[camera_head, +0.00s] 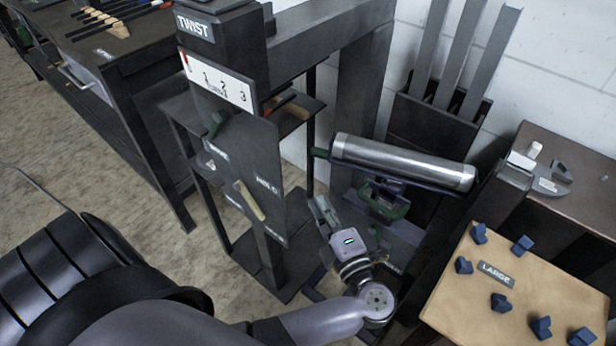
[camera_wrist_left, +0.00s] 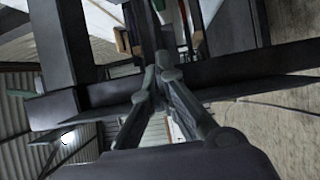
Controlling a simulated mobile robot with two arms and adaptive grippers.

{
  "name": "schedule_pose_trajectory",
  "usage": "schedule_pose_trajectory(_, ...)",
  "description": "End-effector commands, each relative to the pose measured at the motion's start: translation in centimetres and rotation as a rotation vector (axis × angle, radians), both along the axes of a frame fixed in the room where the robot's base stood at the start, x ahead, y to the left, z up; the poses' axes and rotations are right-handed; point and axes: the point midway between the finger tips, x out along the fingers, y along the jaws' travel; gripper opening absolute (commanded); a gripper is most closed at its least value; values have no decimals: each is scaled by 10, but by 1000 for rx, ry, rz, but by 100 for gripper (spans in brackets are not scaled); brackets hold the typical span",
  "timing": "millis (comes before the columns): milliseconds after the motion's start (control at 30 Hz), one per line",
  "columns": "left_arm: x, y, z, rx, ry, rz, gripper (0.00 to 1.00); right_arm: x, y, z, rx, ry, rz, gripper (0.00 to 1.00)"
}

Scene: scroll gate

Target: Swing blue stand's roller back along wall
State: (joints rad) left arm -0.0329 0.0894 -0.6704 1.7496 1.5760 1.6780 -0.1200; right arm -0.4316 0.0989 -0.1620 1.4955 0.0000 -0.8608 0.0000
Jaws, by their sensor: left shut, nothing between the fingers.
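The roller (camera_head: 402,162) is a shiny metal cylinder lying nearly level, right of the twist post in the head view. It rests on a dark blue bracket, with a green piece at its left end. Below it is the blue-grey stand (camera_head: 405,232) with a green-edged part on it, partly hidden by my arm. My left gripper (camera_head: 320,208) is below and left of the roller, apart from it. In the left wrist view its fingers (camera_wrist_left: 163,68) are together and hold nothing. The roller is not clear in that view. My right gripper is out of view.
A dark post signed TWIST (camera_head: 195,27), with a numbered panel, stands close left of my gripper. A rack with upright metal strips (camera_head: 460,100) is behind the roller by the white wall. A tan board marked LARGE (camera_head: 520,275) with blue knobs is at right.

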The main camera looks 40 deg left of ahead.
Motion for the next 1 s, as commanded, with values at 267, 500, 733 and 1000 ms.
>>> schedule_pose_trajectory(267, 8, 24, -2, -37, -1, 28, 0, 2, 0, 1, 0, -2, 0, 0)
schedule_pose_trajectory(500, 35, 69, -2, -33, 0, 26, 0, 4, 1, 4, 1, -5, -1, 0)
schedule_pose_trajectory(733, 66, 92, -3, -36, 0, 25, 0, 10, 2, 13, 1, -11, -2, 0)
schedule_pose_trajectory(1000, 85, 96, -3, -38, 2, 25, 0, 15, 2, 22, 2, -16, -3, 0)
